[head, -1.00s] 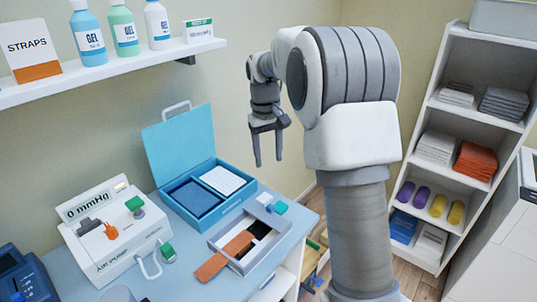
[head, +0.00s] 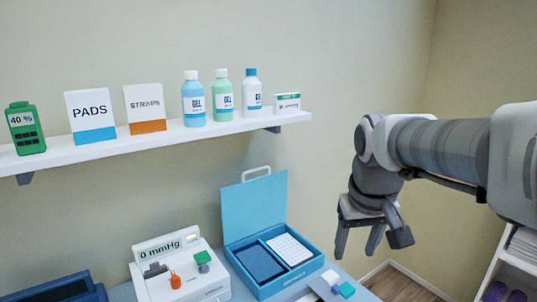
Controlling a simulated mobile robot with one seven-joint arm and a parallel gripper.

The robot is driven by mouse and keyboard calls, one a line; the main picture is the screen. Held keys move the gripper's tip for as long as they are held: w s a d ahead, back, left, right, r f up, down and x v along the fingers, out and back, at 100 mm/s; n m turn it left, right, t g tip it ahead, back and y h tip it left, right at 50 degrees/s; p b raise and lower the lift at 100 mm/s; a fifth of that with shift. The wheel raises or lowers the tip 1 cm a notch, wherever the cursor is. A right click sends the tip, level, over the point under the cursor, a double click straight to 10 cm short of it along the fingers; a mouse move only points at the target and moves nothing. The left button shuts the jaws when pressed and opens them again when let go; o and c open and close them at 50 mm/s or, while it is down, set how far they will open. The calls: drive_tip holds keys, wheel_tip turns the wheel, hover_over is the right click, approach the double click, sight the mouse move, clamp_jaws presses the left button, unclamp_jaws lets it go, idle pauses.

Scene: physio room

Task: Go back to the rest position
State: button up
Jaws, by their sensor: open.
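My gripper (head: 362,238) hangs at the end of my raised arm in the right half of the head view, fingers pointing down. It is open and nothing shows between the fingers. It appears in front of the wall, to the right of the open blue case (head: 253,200) and apart from the things on the table.
A wall shelf (head: 160,145) holds a green device (head: 25,128), a PADS box (head: 90,116), a STRAPS box (head: 145,108) and gel bottles (head: 194,98). On the table stand a pressure unit (head: 155,248) reading 0 mmHg and a dark blue device (head: 60,290). A white rack (head: 515,260) stands at right.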

drive_tip(key=s+a+f+t, duration=0.1)
drive_tip(key=s+f+t, duration=0.1)
drive_tip(key=s, duration=1.1)
drive_tip(key=shift+s+a+f+m, duration=0.2)
drive_tip(key=shift+a+f+m, duration=0.1)
drive_tip(key=shift+f, duration=0.1)
idle(1.0)
